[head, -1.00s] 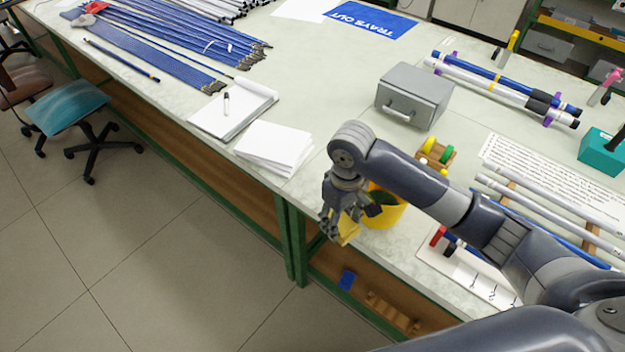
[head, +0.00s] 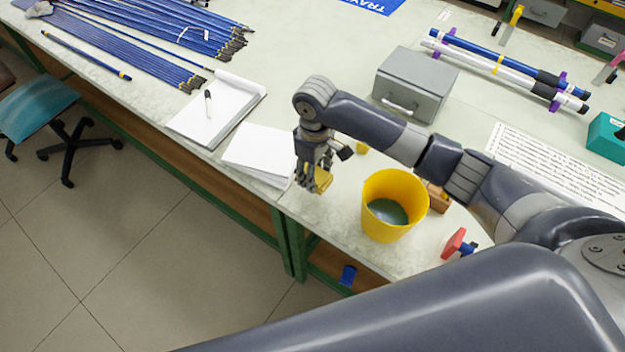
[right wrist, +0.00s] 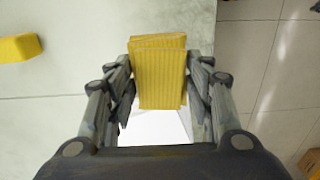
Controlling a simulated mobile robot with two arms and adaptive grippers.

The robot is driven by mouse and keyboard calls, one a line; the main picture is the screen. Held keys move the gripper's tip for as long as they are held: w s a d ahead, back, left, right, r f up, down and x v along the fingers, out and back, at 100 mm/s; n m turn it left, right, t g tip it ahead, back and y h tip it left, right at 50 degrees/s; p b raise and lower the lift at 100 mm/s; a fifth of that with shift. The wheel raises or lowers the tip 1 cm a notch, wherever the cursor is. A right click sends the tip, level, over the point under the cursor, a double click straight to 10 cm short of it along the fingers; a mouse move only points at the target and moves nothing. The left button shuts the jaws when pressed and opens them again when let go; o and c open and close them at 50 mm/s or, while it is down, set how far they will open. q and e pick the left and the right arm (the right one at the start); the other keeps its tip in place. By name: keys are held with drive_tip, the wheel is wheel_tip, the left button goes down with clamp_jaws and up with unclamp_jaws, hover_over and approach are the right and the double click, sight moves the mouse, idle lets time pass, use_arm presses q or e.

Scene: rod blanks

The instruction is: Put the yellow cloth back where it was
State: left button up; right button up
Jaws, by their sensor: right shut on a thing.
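The yellow cloth (head: 323,180) is ribbed and folded into a small pad. My right gripper (head: 314,182) is shut on it, near the bench's front edge, between the white paper stack and the yellow bucket. In the right wrist view the cloth (right wrist: 158,75) sits between the two fingers of the gripper (right wrist: 160,88), with pale benchtop and white paper behind it. I cannot tell whether the cloth touches the bench. My left gripper is not in view.
A yellow bucket (head: 376,222) stands right of the gripper. A small yellow block (head: 362,147) lies behind it and shows in the wrist view (right wrist: 18,48). The paper stack (head: 258,152) is to the left. A grey metal box (head: 415,82) stands farther back.

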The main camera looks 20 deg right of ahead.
drive_tip(key=f, duration=0.2)
drive_tip(key=shift+s+f, duration=0.25)
drive_tip(key=shift+f, duration=0.15)
wheel_tip(320, 180, down, 2)
drive_tip(key=shift+w+f+p, duration=0.15)
drive_tip(key=shift+f+p, duration=0.1)
drive_tip(key=shift+p, duration=0.05)
drive_tip(key=shift+f, duration=0.45)
drive_tip(key=o, duration=0.9)
drive_tip(key=shift+o, duration=0.2)
drive_tip(key=shift+r, duration=0.4)
wheel_tip(320, 180, up, 11)
drive_tip(key=shift+f+b, duration=0.2)
drive_tip(key=shift+b, duration=0.4)
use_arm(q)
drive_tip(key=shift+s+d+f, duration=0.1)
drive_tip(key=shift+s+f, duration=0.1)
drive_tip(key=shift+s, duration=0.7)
use_arm(e)
drive_tip(key=shift+r, duration=0.45)
